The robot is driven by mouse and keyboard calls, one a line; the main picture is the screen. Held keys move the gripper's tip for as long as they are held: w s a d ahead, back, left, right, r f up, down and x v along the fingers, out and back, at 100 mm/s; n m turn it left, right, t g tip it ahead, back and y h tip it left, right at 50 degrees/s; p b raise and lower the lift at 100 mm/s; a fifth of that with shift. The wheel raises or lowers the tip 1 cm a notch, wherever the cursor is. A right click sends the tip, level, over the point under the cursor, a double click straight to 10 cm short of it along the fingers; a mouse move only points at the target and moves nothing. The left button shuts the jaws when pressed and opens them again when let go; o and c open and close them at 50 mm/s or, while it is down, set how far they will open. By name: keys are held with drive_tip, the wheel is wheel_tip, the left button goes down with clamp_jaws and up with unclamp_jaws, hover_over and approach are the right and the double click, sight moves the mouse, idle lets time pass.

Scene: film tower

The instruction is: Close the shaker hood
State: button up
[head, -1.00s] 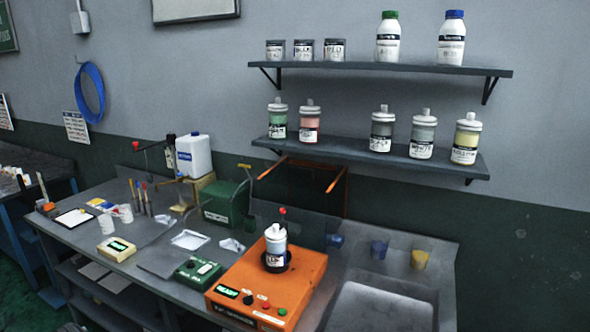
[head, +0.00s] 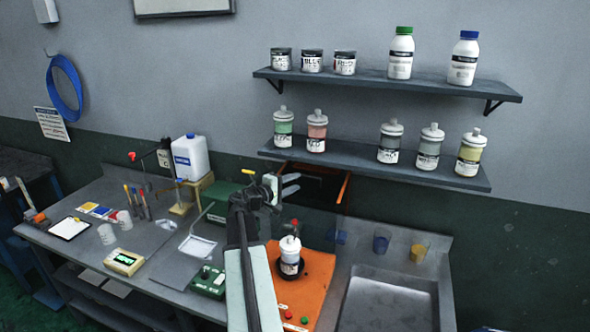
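The orange shaker (head: 307,283) stands on the bench, partly hidden by my arm. A white-capped jar (head: 290,256) stands upright in its dark round holder. The shaker hood is raised at the back, a dark panel with an orange frame (head: 344,187), below the lower shelf; its left part is largely hidden by my gripper and arm. My gripper (head: 291,184) is in front of the hood's left part in the picture, above the jar. Its two fingers point right, apart, with nothing seen between them. I cannot tell whether it touches the hood.
The lower shelf (head: 375,165) with several jars hangs just above the hood. A green box (head: 222,204) and a green control unit (head: 209,281) stand left of the shaker. A sink (head: 388,306) and two cups are to the right. A white jug (head: 190,157) stands back left.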

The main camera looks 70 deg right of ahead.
sight(308, 177)
drive_tip(key=shift+f, duration=0.3)
drive_tip(key=x, duration=0.7)
drive_tip(key=shift+d+f+b, duration=0.1)
drive_tip(key=shift+d+b, duration=0.25)
clamp_jaws()
drive_tip(key=shift+a, duration=0.1)
idle(0.7)
